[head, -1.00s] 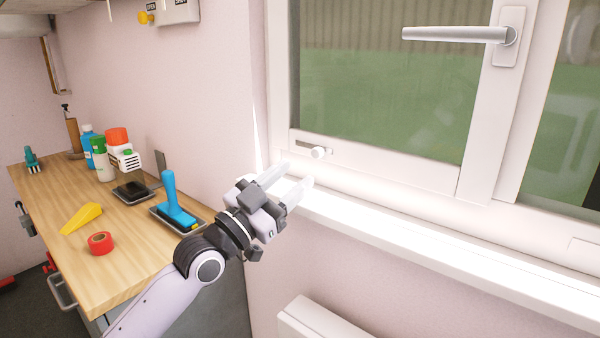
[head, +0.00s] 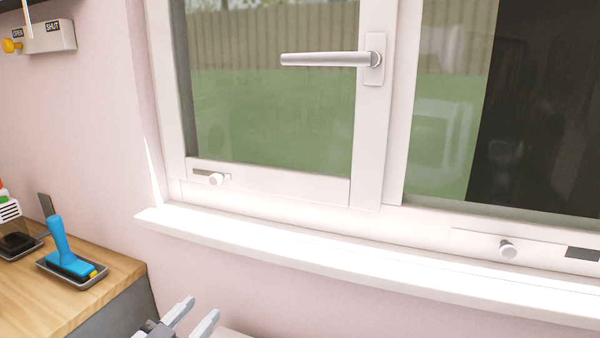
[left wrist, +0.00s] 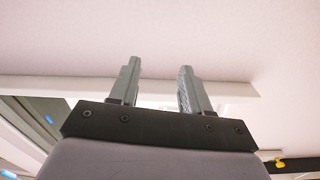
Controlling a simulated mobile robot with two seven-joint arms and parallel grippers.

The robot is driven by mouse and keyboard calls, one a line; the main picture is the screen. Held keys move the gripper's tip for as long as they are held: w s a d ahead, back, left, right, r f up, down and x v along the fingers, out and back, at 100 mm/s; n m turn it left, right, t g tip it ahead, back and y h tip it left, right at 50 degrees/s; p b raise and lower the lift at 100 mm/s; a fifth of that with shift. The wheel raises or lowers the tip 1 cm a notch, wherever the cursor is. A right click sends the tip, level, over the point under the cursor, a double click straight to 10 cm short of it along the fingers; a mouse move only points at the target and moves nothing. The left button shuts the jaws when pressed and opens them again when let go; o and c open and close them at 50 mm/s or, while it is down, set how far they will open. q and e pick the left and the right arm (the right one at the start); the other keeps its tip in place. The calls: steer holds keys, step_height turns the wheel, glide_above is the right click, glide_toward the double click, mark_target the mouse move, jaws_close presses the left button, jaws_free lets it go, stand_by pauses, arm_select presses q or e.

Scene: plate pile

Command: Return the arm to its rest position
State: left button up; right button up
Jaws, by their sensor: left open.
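My left gripper (head: 192,317) shows at the bottom edge of the head view, below the window sill (head: 300,254) and to the right of the workbench. Its two fingers are apart with nothing between them. The left wrist view shows the same open fingers (left wrist: 158,88) against a pale surface, apart from any object. The rest of my left arm is out of the head view. My right gripper is in neither view.
A wooden workbench (head: 90,300) with a blue-handled tool (head: 62,245) is at left. An OPEN/SHUT box (head: 47,37) hangs on the wall.

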arm_select(q)
steer(key=s+a+f+n+g+y+p, duration=0.1)
steer(key=s+f+n+g+y, duration=0.2)
steer(key=s+f, duration=1.9)
steer(key=g+y, duration=0.1)
steer(key=g, duration=0.2)
steer(key=shift+a+f+n+g, duration=0.15)
steer(key=shift+a+n+g, duration=0.1)
steer(key=shift+n+g, duration=0.05)
stand_by(1.4)
